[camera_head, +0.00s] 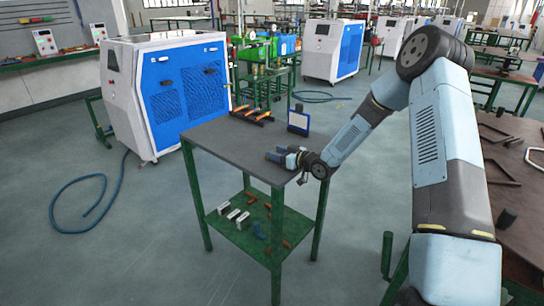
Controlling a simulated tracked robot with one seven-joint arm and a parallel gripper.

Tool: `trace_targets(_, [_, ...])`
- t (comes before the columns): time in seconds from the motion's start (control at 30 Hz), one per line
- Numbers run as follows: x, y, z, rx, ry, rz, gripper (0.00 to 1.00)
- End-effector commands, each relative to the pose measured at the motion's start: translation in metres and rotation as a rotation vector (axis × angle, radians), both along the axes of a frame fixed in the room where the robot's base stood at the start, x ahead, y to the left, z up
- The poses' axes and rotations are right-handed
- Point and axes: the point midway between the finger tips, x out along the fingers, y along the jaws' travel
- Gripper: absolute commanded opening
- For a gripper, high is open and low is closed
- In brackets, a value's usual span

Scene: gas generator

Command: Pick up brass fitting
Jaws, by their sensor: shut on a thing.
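My gripper (277,156) is low over the right front part of the grey-topped table (215,136), at or just above its surface. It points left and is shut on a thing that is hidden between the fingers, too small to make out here. I cannot pick out the brass fitting for certain. My arm reaches in from the right.
A rack with orange-handled tools (252,114) and a blue-framed white stand (298,121) are at the table's back. The green lower shelf (246,244) holds several small parts. A blue-and-white machine (165,95) stands behind left. A hose (85,212) lies on the floor.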

Motion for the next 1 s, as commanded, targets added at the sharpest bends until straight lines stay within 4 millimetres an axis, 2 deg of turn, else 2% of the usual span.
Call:
trace_targets(0.03, [0.000,0.000,0.000,0.000,0.000,0.000,0.38])
trace_targets(0.27, [0.000,0.000,0.000,0.000,0.000,0.000,0.18])
trace_targets(0.53, [0.000,0.000,0.002,-0.001,-0.001,0.000,0.17])
trace_targets(0.7, [0.000,0.000,0.018,0.000,-0.004,-0.001,0.17])
trace_targets(1.0, [-0.045,-0.060,0.015,-0.001,0.002,-0.004,0.17])
